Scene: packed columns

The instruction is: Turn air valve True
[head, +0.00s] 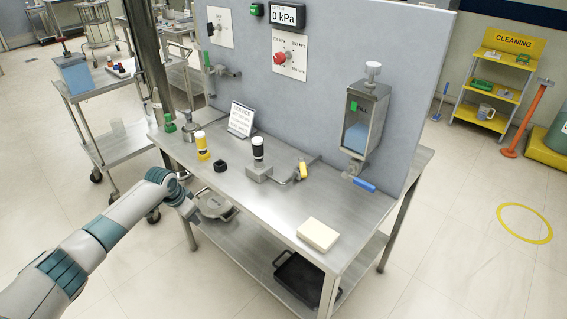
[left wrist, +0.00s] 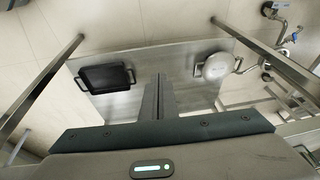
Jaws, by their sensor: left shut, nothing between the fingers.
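I cannot tell for sure which handle is the air valve. A valve with a green handle (head: 207,60) sits on a grey fitting at the left of the upright panel. A yellow handle (head: 303,170) stands on a metal fitting on the table, and a blue handle (head: 364,185) is under the clear tank. A red knob (head: 279,58) is on the panel below a display reading 0 kPa (head: 287,15). My left gripper (head: 192,212) is at the table's front left edge, apart from all these handles. In the left wrist view its fingers (left wrist: 160,92) are together and empty.
On the lower shelf are a black tray (left wrist: 106,77) and a round lidded pan (left wrist: 214,68).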

